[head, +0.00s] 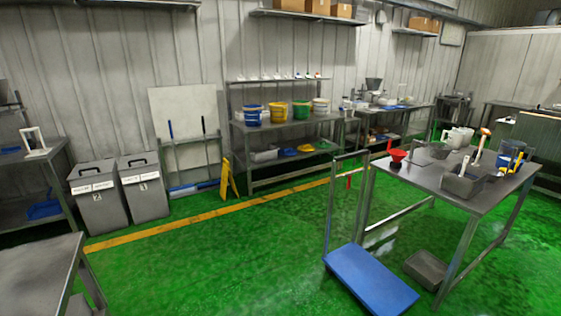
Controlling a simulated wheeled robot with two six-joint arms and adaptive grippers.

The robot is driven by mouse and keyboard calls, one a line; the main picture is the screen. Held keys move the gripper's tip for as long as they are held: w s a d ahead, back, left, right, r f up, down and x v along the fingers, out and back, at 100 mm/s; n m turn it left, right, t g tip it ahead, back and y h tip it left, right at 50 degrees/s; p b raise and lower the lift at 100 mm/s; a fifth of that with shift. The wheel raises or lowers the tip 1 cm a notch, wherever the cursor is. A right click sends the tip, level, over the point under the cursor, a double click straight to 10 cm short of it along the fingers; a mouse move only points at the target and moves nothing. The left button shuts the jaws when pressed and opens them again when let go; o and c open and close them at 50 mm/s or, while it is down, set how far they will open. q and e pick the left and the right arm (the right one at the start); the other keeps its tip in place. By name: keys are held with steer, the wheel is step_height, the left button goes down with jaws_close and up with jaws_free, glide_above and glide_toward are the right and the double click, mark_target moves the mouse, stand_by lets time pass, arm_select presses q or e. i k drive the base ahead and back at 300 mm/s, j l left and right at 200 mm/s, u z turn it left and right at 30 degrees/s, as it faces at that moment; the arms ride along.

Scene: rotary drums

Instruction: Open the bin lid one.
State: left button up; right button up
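Two grey bins stand side by side on the floor against the wall at the left of the head view. The right bin (144,204) has a white label and a small mark that looks like a 1. Its grey lid (138,165) is closed, with a dark handle on top. The left bin (101,213) has a mark that looks like a 2, and its lid (92,174) is also closed. Neither of my grippers is in view.
A grey table (40,268) fills the near left corner. A shelf (30,165) stands left of the bins. A yellow floor sign (228,178) and mops lean right of them. A blue cart (370,280) stands right. Green floor before the bins is clear.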

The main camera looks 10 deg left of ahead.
mark_target(150, 158)
steer(key=i+j+u, duration=0.15)
steer(key=i+u, duration=0.7)
steer(key=i+l+u, duration=0.1)
steer(key=i+u, duration=0.35)
steer(key=i+j+u, duration=0.2)
steer(key=i, duration=0.65)
steer(key=i+l+u, duration=0.2)
steer(key=i, duration=0.6)
steer(key=i+l+u, duration=0.1)
steer(key=i+u, duration=0.15)
steer(key=i, duration=0.6)
